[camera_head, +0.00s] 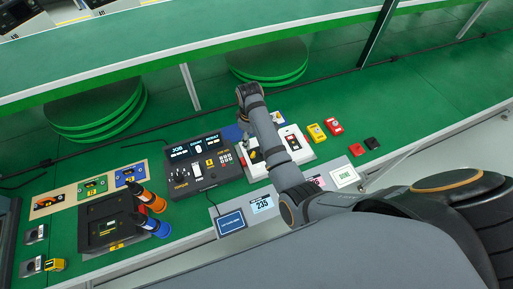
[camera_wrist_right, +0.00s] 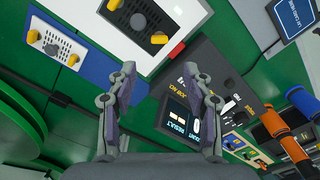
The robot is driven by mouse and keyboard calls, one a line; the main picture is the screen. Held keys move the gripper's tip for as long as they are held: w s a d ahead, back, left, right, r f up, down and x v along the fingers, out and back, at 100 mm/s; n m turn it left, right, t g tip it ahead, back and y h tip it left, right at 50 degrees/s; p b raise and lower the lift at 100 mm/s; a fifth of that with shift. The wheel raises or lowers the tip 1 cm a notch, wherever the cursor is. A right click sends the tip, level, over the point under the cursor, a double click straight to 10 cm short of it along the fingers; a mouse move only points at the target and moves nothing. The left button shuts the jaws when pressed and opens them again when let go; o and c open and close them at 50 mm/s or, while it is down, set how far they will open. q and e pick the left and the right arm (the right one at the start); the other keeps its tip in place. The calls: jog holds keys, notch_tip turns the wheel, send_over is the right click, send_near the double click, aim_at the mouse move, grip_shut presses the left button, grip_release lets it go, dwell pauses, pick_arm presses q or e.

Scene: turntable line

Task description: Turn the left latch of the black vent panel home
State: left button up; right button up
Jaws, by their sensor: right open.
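The black vent panel (camera_wrist_right: 143,27) sits in a white frame at the top of the right wrist view, partly cut off. It has a round grey vent and two yellow latches. The latch nearer the black console (camera_wrist_right: 159,39) appears to be the left one; its turn angle is unclear. In the head view this latch (camera_head: 253,155) shows beside my forearm, which hides much of the panel. My right gripper (camera_wrist_right: 163,84) is open and empty, its fingers apart from the latches. In the head view its wrist (camera_head: 249,95) is beyond the panel. My left gripper is not in view.
A white panel with yellow knobs (camera_wrist_right: 56,44) lies on a blue mat (camera_wrist_right: 94,66). The black console (camera_head: 195,160) stands left of the vent panel. Orange and blue handled tools (camera_head: 151,200) stand farther left. Yellow and red blocks (camera_head: 317,132) lie right. A green shelf runs behind.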

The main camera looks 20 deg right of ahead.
aim_at(252, 153)
notch_tip(252, 153, down, 5)
jog(key=shift+p, duration=0.35)
notch_tip(252, 153, down, 4)
jog(key=shift+w+f, duration=0.1)
jog(key=shift+f, duration=0.6)
jog(key=shift+c, duration=0.3)
grip_shut()
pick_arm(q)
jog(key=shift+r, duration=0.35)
